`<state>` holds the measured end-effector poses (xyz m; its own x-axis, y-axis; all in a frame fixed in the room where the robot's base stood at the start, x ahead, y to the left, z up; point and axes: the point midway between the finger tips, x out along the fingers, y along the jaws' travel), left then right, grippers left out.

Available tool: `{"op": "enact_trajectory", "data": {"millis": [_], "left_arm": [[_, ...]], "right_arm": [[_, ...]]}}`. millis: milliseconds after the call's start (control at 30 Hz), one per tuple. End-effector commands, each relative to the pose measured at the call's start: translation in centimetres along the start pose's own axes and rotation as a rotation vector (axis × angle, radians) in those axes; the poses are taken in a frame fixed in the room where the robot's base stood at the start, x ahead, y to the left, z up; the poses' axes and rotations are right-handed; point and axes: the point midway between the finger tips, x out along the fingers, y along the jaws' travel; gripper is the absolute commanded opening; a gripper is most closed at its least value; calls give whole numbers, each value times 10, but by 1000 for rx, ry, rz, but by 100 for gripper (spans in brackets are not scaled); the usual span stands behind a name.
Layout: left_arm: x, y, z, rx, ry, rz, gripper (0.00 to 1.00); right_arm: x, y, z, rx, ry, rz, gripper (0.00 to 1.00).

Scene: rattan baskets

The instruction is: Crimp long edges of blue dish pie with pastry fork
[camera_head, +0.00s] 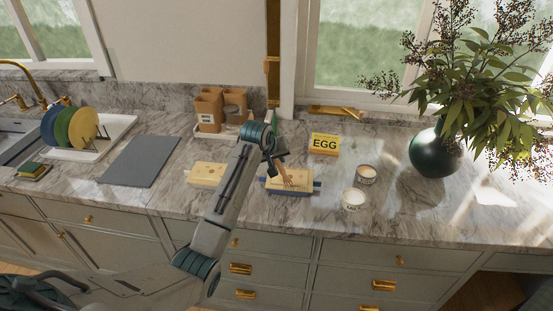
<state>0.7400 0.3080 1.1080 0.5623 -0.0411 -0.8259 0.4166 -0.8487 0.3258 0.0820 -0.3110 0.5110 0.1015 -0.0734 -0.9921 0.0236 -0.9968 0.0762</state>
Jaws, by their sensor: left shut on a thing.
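A pale pie in a blue dish (288,191) stands on the marble counter, right of centre. My left arm reaches up from the lower left, and my left gripper (275,160) is above the dish. It is shut on the pastry fork (287,177), which slants down with its tines over or on the pie's top. I cannot tell whether the tines touch the crust. A second pale pie (207,174) sits to the left, partly behind my arm, and its dish is hard to make out. My right gripper does not show.
A yellow EGG box (324,144) stands behind the dish. Two small white-topped cups (353,199) (366,174) are to the right. A dark vase (436,149) holds leafy branches. A grey board (141,160), a plate rack (97,143) and brown containers (209,109) are left and behind.

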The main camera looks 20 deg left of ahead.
Motion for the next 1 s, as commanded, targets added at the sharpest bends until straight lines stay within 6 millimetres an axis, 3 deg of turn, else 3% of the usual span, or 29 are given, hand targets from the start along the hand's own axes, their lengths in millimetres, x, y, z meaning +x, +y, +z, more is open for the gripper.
{"op": "enact_trajectory", "data": {"millis": [1000], "left_arm": [[-57,22,-31,0,-2,-1,0]], "right_arm": [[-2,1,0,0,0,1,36]]}}
